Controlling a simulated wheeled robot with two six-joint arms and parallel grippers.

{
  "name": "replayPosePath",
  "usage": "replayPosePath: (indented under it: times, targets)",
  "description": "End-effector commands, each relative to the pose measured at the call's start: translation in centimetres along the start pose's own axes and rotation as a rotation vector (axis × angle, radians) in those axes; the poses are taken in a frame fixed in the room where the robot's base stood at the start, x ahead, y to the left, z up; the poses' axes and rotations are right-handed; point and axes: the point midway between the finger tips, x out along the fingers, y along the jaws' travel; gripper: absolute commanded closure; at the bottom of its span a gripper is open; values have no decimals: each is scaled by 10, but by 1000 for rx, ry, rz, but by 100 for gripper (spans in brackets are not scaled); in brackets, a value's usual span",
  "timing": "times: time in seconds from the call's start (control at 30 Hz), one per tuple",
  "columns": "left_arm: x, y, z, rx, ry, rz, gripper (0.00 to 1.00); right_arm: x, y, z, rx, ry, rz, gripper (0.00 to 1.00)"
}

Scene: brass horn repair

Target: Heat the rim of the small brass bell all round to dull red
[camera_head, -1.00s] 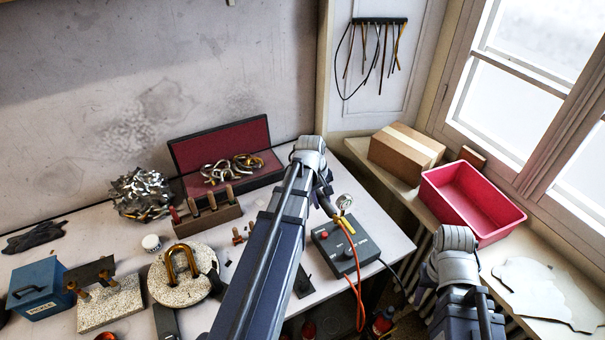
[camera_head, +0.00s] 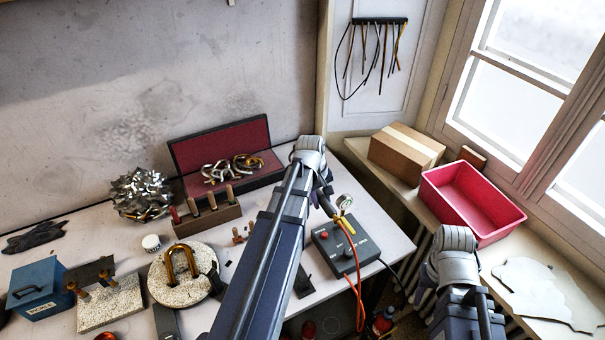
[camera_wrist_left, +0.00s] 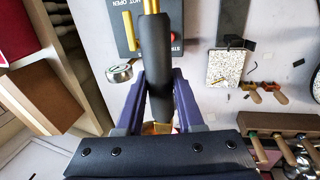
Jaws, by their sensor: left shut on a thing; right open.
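My left gripper (camera_head: 325,195) is shut on a black torch handle (camera_wrist_left: 154,60) with a brass tube (camera_wrist_left: 151,6) at its top end; its fingers close around the handle's sides in the left wrist view. A brass surface (camera_wrist_left: 158,127) shows between the fingers below the handle; I cannot tell what it belongs to. A bent brass U-shaped piece (camera_head: 183,262) stands on a round speckled slab. A coppery round thing (camera_head: 106,336) is cut off at the bottom edge; I cannot tell whether it is the bell. My right gripper (camera_head: 422,278) is open, mostly hidden behind its wrist.
A dark control box (camera_head: 345,243) with a gauge and an orange hose stands near the bench's right edge. A wooden block with pegs (camera_head: 208,218), a red-lined case (camera_head: 222,150), a speckled brick (camera_head: 110,305) and a blue box (camera_head: 38,290) are on the bench. A red tray (camera_head: 470,200) is right.

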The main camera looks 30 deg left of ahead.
Motion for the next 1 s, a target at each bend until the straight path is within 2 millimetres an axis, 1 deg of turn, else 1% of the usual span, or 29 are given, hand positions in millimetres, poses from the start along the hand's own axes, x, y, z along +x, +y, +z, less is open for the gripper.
replayPosePath:
  times: [0.33,1.0]
  targets:
    - [1,5,2,1,0,0,100,0,0,0,0,0,0,50]
    - [7,37,21,2,0,0,100,0,0,0,0,0,0,50]
